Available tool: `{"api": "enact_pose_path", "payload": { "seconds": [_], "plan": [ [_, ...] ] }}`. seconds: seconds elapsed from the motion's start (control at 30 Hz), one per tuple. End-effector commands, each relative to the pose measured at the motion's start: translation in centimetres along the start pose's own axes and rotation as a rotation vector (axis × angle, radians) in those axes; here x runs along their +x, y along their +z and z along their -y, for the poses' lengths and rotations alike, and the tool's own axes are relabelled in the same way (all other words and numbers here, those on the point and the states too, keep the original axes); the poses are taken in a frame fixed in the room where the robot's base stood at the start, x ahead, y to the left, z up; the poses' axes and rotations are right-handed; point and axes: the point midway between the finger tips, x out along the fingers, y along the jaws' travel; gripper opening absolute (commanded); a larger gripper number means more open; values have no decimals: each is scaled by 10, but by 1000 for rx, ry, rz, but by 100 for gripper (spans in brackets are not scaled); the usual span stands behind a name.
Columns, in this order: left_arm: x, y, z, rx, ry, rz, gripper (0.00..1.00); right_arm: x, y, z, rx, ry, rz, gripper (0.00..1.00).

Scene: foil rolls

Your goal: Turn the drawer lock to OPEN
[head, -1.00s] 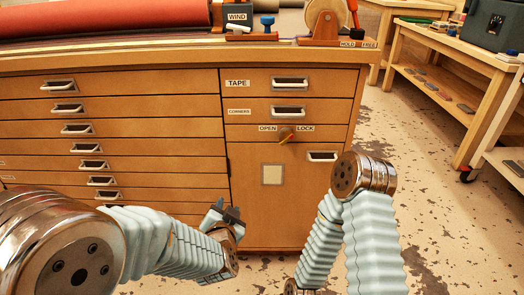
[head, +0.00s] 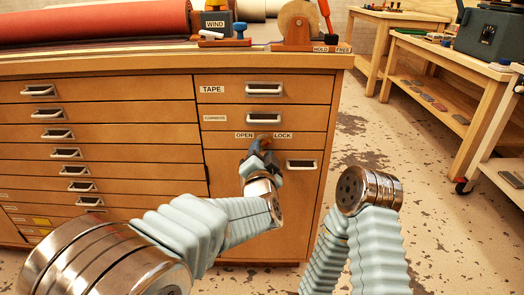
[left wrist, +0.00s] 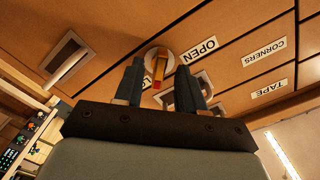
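The lock (head: 265,138) is a round grey plate with an orange handle on the cabinet front, between the OPEN label (head: 244,135) and the LOCK label (head: 283,135). My left gripper (head: 261,149) is just in front of it and hides part of it. In the left wrist view the orange handle (left wrist: 159,68) shows between the two dark fingers of the left gripper (left wrist: 160,72). The fingers are apart, with gaps visible on both sides of the handle. The OPEN label (left wrist: 197,50) lies right of the lock there. My right gripper is not in view.
Drawer pulls surround the lock, including the CORNERS drawer pull (head: 264,118) above and a door pull (head: 301,163) below right. A red roll (head: 95,20) and a WIND device (head: 216,28) are on the cabinet top. Floor is clear right of the cabinet.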

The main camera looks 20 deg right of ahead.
Motion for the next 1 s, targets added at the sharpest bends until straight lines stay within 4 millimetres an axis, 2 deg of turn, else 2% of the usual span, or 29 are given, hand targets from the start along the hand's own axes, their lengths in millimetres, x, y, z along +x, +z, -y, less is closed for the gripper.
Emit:
{"api": "enact_pose_path", "payload": {
  "seconds": [0.17,0.43,0.47,0.7,1.0],
  "plan": [
    [15,0,0,0,1,0,39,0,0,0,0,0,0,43],
    [16,0,-1,0,2,0,39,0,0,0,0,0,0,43],
    [16,0,-1,0,2,0,38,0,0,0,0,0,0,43],
    [16,0,-1,0,2,0,1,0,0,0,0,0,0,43],
    [16,0,-1,-10,2,0,0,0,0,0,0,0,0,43]
  ]
}}
